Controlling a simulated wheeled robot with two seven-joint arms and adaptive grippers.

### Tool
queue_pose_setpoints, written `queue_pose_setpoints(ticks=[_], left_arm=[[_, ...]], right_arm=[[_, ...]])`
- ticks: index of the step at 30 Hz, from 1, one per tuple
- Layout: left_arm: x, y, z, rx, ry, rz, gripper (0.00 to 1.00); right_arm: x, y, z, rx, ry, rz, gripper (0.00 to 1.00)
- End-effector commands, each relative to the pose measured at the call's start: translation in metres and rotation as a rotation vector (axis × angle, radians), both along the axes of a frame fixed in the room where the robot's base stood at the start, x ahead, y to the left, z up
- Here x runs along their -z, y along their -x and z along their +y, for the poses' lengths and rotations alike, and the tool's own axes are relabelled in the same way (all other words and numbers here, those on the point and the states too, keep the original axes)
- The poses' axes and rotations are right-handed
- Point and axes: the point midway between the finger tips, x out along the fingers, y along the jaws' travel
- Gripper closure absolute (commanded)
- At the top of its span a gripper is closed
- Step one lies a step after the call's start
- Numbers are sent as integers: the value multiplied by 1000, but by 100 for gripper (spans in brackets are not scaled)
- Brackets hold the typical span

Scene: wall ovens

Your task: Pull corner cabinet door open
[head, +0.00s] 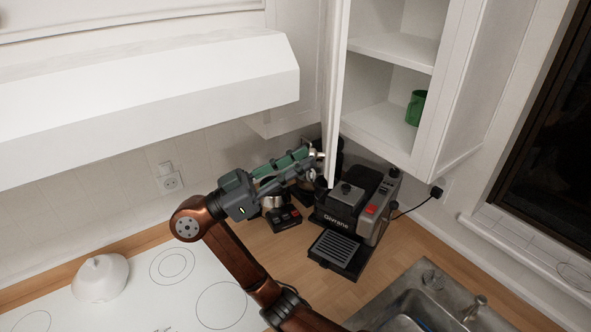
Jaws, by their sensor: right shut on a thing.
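The white corner cabinet (396,125) hangs above the counter at the upper middle. Its door (335,85) stands open and shows nearly edge-on, left of the opening. Shelves and a green mug (415,107) show inside. My right gripper (314,160) reaches in from below, its fingertips at the lower part of the door edge. It is shut on the door's handle, which is mostly hidden by the fingers. My left gripper is not in view.
A black coffee machine (352,208) stands on the wooden counter (258,245) below the cabinet. A white range hood (140,95) is at the left, above a white cooktop (150,300). A metal sink (432,292) is at the lower right.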

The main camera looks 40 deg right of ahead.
Motion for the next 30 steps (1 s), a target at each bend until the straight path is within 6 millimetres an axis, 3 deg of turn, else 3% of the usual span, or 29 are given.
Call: queue_pose_setpoints(ticks=[14,15,22,30], left_arm=[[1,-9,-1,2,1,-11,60],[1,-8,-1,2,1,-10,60],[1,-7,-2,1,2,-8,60],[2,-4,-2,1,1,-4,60]], right_arm=[[-6,-6,-6,-5,5,11,100],[-6,-6,-6,-5,4,11,76],[-4,-7,-5,-8,3,12,61],[-3,-6,-4,-7,1,11,61]])
